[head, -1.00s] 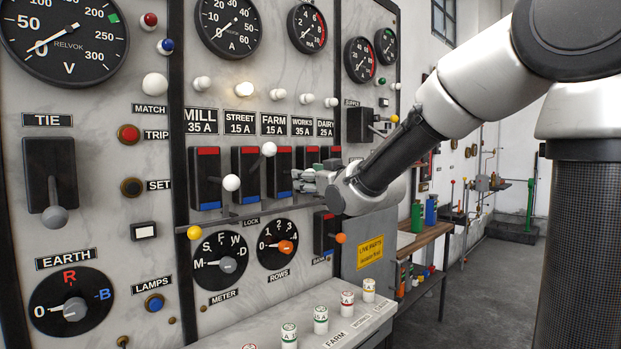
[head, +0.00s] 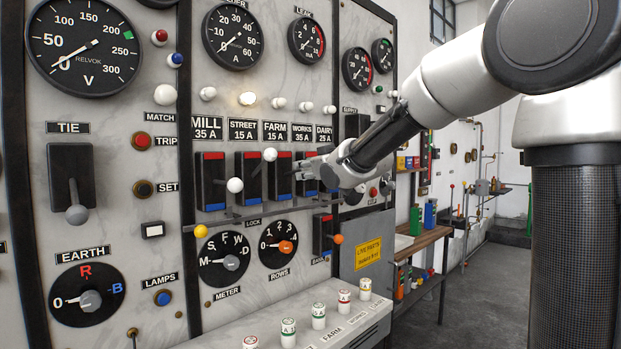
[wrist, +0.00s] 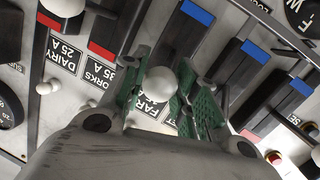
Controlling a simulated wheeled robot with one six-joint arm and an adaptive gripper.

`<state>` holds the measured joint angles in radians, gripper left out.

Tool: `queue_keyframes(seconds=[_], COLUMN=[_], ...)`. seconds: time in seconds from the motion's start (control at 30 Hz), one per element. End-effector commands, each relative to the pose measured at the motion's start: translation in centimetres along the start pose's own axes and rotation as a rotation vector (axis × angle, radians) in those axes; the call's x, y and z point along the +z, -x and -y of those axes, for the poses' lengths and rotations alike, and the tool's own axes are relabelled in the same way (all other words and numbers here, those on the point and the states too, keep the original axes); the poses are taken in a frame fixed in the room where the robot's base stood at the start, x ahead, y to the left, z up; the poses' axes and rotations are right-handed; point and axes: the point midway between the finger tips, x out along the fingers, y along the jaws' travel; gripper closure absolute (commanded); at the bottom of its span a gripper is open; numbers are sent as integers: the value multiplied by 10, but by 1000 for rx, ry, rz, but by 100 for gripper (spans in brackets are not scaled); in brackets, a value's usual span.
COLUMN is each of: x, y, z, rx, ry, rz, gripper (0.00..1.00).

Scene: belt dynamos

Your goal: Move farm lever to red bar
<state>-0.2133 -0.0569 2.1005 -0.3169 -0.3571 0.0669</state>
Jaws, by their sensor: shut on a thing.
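The farm lever's white round knob (wrist: 160,85) sits between the green-padded fingers of my gripper (head: 316,172) in the wrist view. The gripper is shut on it. In the wrist view the knob lies close to the FARM label. In the head view my fingers hide this knob. The black farm switch (head: 280,181) has a red bar (head: 281,154) at its top and a blue bar (head: 281,196) at its bottom. The exact angle of the lever cannot be told.
The street lever's white knob (head: 270,154) stands close to the left, near red-bar height. The mill lever's knob (head: 235,185) is lower. The works switch (head: 305,162) is partly behind my gripper. A ledge with several fuses (head: 318,318) juts out below.

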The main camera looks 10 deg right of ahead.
Motion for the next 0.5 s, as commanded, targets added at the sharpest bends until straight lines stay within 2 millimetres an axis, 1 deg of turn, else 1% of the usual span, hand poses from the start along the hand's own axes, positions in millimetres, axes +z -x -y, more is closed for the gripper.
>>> queue_keyframes(seconds=[0.03,0.1,0.3,0.5], x=[-9,-16,-30,-39], y=[0,-1,-5,-8], z=[-2,-3,-5,-6], rx=[2,2,2,2], ry=[0,1,0,0], rz=[-12,-12,-14,-15], gripper=[100,100,100,100])
